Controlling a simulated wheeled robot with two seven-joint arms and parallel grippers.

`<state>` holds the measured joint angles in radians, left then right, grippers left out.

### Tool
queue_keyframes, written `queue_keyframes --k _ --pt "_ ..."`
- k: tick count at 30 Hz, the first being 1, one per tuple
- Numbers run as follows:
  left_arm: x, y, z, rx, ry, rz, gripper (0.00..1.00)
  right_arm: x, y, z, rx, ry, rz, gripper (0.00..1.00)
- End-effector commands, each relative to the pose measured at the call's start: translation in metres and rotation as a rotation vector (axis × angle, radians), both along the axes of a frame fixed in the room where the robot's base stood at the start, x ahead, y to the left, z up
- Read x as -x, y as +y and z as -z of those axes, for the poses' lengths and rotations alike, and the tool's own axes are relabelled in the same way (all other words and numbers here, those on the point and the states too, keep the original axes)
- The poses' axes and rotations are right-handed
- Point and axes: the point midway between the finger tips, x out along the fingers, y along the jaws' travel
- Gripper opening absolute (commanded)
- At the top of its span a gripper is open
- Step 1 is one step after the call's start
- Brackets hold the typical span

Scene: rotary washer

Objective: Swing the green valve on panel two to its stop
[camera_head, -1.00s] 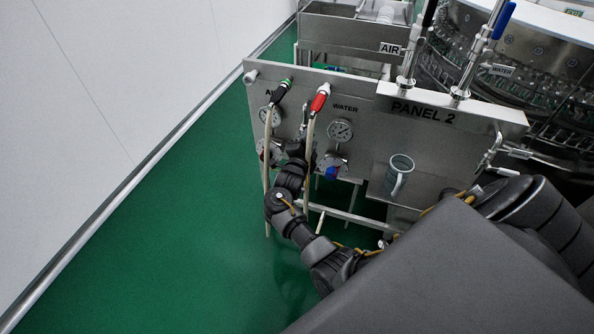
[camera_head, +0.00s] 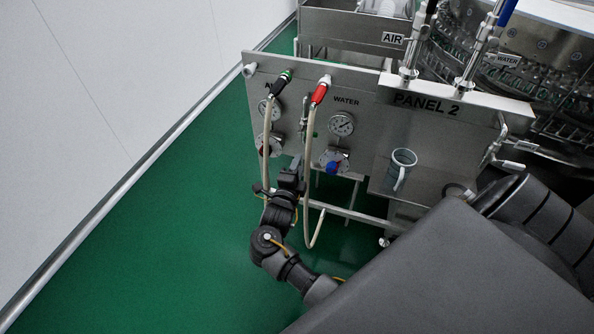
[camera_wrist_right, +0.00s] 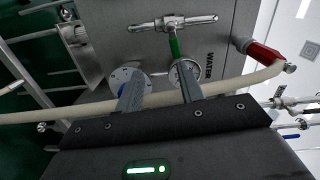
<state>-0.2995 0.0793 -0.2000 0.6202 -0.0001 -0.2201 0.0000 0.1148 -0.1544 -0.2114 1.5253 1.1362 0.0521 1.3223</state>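The green valve (camera_wrist_right: 176,44) shows in the right wrist view as a green lever on a silver valve body, crosswise to its pipe. In the head view the valve (camera_head: 304,114) sits between the two hoses, left of the WATER gauge (camera_head: 341,124); its lever is too small to read there. My right gripper (camera_head: 296,168) is low in front of the panel (camera_head: 365,110), below the valve. In the right wrist view its two fingers (camera_wrist_right: 160,76) are apart, with no grip on the lever. My left gripper is not in view.
A pale hose (camera_wrist_right: 225,87) with a red coupling (camera_wrist_right: 264,52) crosses the right wrist view close by the fingers. Another hose (camera_head: 267,140) hangs at left. Open green floor (camera_head: 190,230) lies left.

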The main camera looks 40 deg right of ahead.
Motion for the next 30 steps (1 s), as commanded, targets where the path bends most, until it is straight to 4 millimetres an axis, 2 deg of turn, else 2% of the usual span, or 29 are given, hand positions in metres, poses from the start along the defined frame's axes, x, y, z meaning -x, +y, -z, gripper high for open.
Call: queue_keyframes --k 14,30 --pt "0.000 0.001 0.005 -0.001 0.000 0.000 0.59 0.000 0.020 0.100 0.193 0.407 -0.232 0.38" --pt "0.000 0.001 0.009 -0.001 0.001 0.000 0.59 0.033 0.038 0.208 0.372 0.785 -0.479 0.38"
